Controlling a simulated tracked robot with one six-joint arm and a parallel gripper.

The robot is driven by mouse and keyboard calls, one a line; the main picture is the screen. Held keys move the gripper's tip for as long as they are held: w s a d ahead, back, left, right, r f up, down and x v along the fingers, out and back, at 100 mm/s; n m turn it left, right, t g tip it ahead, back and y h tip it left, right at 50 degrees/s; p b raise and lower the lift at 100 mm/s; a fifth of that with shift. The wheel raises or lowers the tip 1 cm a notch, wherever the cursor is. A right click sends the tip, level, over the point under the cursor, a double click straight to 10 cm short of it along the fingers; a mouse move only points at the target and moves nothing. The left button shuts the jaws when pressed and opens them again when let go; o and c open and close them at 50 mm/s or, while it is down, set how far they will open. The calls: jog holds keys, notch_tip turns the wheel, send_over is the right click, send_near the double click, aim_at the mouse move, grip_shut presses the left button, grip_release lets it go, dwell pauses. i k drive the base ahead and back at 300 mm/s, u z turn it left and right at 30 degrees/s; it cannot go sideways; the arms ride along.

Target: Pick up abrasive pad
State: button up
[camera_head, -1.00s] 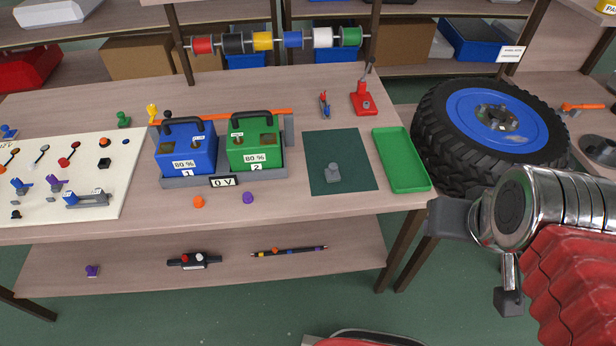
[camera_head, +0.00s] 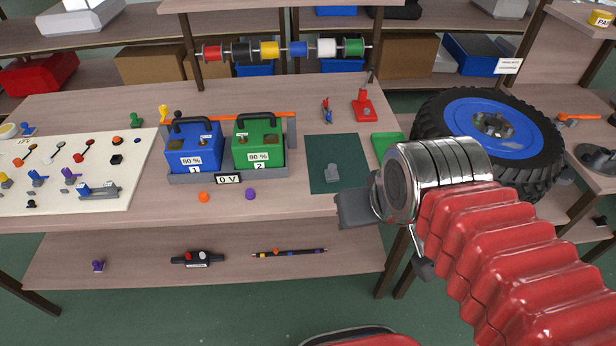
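A small grey piece with a raised knob (camera_head: 332,172) stands on a dark green mat (camera_head: 350,148) on the workbench. It may be the abrasive pad, but no label shows this. My gripper (camera_head: 385,243) is at the bench's front edge, to the right of and nearer than the grey piece. Its two dark grey fingers are spread apart, and nothing shows between them. My wrist and red arm sleeve hide most of the green tray.
Blue (camera_head: 192,150) and green (camera_head: 258,147) batteries stand left of the mat. A green tray (camera_head: 386,142) is partly hidden to its right. A red tool stand (camera_head: 364,105) is behind. Orange and purple knobs lie at the front.

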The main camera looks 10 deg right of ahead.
aim_at(331, 175)
jog(key=u, duration=0.8)
jog(key=i, duration=1)
jog(key=u, duration=0.05)
